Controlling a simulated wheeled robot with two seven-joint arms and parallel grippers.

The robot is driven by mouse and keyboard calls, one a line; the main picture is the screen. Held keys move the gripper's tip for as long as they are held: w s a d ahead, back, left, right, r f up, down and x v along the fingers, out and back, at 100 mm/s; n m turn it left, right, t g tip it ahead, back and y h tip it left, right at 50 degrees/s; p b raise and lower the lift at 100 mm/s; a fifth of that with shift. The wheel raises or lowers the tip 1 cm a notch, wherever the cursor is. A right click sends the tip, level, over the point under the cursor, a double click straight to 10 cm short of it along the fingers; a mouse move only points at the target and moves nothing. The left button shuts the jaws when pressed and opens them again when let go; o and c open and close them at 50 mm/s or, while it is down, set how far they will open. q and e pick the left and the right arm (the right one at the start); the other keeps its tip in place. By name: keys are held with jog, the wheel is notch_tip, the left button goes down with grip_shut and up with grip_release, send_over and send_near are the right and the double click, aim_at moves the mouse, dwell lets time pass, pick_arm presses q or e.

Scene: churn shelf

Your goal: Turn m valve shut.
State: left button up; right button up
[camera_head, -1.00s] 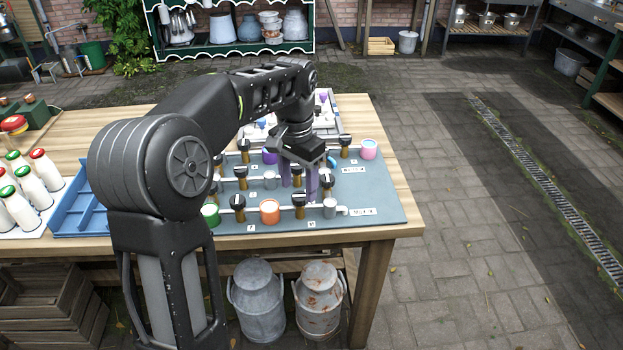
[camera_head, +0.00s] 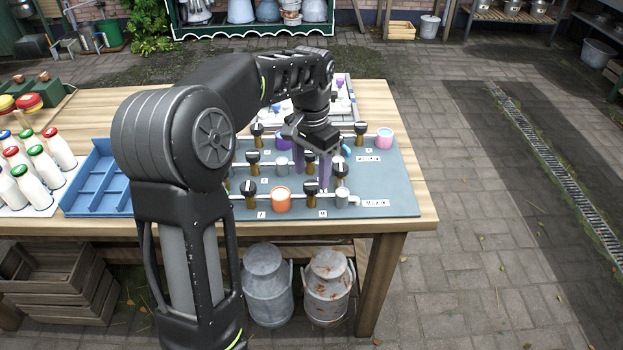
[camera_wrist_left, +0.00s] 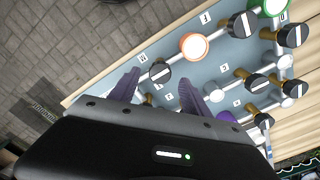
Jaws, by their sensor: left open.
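The M valve (camera_head: 311,188) is a black round knob with a white stripe on a brass stem. It stands in the front pipe row, behind its M label (camera_head: 322,213). In the left wrist view the M valve (camera_wrist_left: 160,72) shows between the lines of my fingers, its stripe slanted. My left gripper (camera_head: 312,177) points down over the board with its purple fingers spread and nothing held. In the left wrist view the left gripper (camera_wrist_left: 158,91) is apart at the fingertips; I cannot tell whether they touch the knob. My right gripper is out of view.
Other black-knobbed valves stand close by on the blue-grey board (camera_head: 400,197), with an orange-ringed cup (camera_head: 281,200) left of the M valve. A blue crate (camera_head: 97,190) and milk bottles (camera_head: 45,165) are at left. The table's right edge is clear.

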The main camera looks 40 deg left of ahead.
aim_at(311, 185)
pick_arm(q)
jog(key=shift+f, duration=1.55)
jog(key=shift+c, duration=0.5)
grip_shut()
